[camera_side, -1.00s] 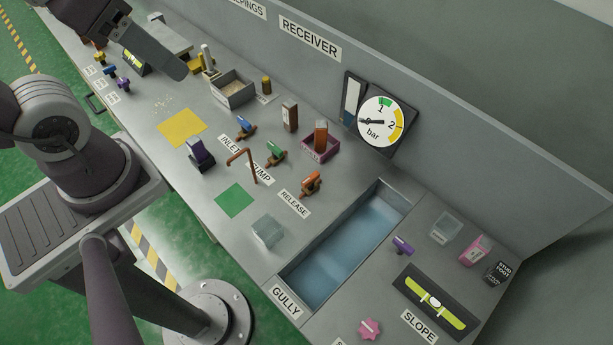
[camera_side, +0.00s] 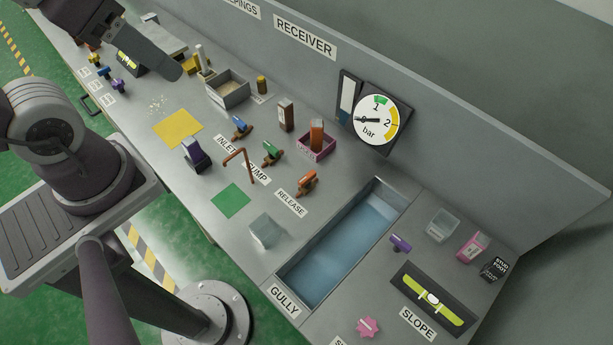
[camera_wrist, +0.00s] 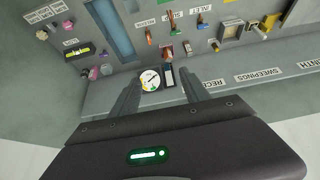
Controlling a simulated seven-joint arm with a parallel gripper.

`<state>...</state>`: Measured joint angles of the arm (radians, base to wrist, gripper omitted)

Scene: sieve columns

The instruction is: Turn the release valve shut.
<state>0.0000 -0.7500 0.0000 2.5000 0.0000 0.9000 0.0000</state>
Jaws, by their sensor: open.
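The release valve (camera_side: 307,183) has an orange handle and a brown body. It stands on the bench behind the RELEASE label (camera_side: 291,203), left of the gully, and also shows small in the wrist view (camera_wrist: 148,34). My gripper (camera_wrist: 159,81) is open in the wrist view, with nothing between its fingers. It is well away from the valve. The round bar gauge (camera_side: 378,119) on the back panel has its needle pointing left; it shows beyond my fingers in the wrist view (camera_wrist: 151,79).
A green-handled pump valve (camera_side: 272,153) and a blue-handled inlet valve (camera_side: 241,127) stand in line with it. A bent copper pipe (camera_side: 240,154), a pink box (camera_side: 316,149) and a clear block (camera_side: 265,231) are close. The water-filled gully (camera_side: 345,250) lies to the right.

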